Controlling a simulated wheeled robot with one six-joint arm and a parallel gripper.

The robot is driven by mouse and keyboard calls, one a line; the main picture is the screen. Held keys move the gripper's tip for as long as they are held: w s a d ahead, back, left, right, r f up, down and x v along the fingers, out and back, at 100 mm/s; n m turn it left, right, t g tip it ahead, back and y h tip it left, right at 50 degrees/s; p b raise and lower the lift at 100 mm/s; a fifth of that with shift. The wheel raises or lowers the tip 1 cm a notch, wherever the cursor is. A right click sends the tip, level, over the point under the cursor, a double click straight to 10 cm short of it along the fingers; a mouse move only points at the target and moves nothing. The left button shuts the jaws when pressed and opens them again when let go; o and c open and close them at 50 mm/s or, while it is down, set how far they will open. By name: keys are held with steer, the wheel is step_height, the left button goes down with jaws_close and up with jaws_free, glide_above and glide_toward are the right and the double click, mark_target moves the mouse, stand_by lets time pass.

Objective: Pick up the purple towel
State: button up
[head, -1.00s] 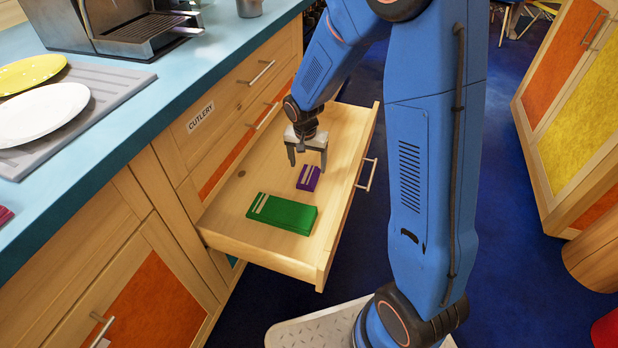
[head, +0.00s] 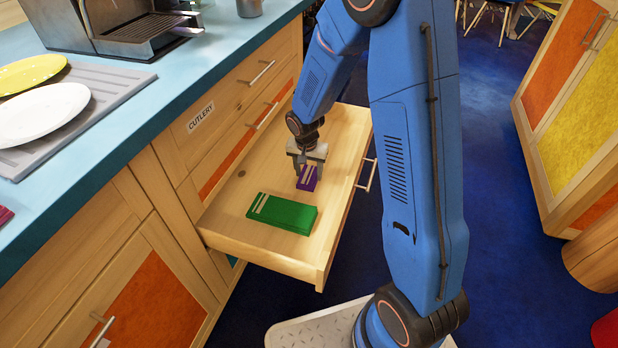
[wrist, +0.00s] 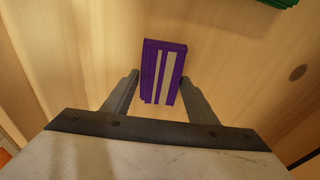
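The purple towel (head: 308,181) is a small folded block with pale stripes. It lies in the open wooden drawer (head: 240,236). My gripper (head: 306,178) is open and low over the drawer, with its fingers on either side of the towel. In the wrist view the towel (wrist: 163,73) shows just ahead of and between the two fingertips of my gripper (wrist: 160,85). Small gaps seem to remain between the fingers and the towel.
A larger folded green towel (head: 282,213) lies in the drawer nearer the front; its edge shows at the top of the wrist view. The drawer walls surround both. The counter (head: 130,125) with plates and a coffee machine (head: 140,25) is at the left.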

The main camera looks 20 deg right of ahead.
mark_target(309, 175)
steer(key=shift+c, duration=0.7)
steer(key=shift+r, duration=0.1)
step_height(309, 175, up, 10)
